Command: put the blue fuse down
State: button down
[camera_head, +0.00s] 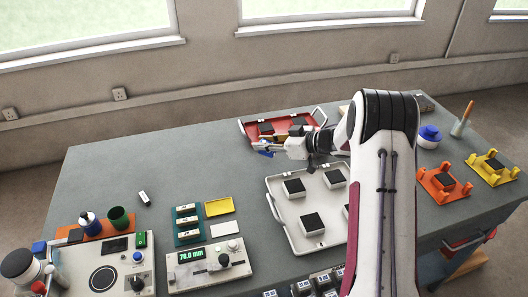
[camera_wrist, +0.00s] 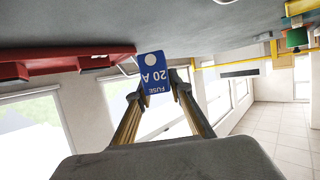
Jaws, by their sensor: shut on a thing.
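The blue fuse (camera_wrist: 153,78) is in my gripper (camera_wrist: 157,88), which is shut on it. In the wrist view its blue face reads "FUSE 20 A" upside down and has a pale round mark. In the head view the blue fuse (camera_head: 265,152) shows as a small blue piece at the left end of my gripper (camera_head: 272,147). It is near the front edge of the red tray. I cannot tell how high above the grey table (camera_head: 190,165) the fuse is.
The red tray (camera_head: 246,133) with dark pieces lies behind my gripper. A white tray (camera_head: 277,208) with several dark-topped blocks lies in front, partly hidden by my arm. Orange (camera_head: 433,194) and yellow (camera_head: 487,176) fixtures stand at right. The table's back left is clear.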

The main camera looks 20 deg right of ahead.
aim_at(264, 152)
jog(key=shift+f, duration=1.9)
jog(key=shift+f, duration=0.15)
jog(key=c, duration=1.8)
grip_release()
jog(key=shift+r, duration=0.2)
jog(key=shift+v, duration=3.75)
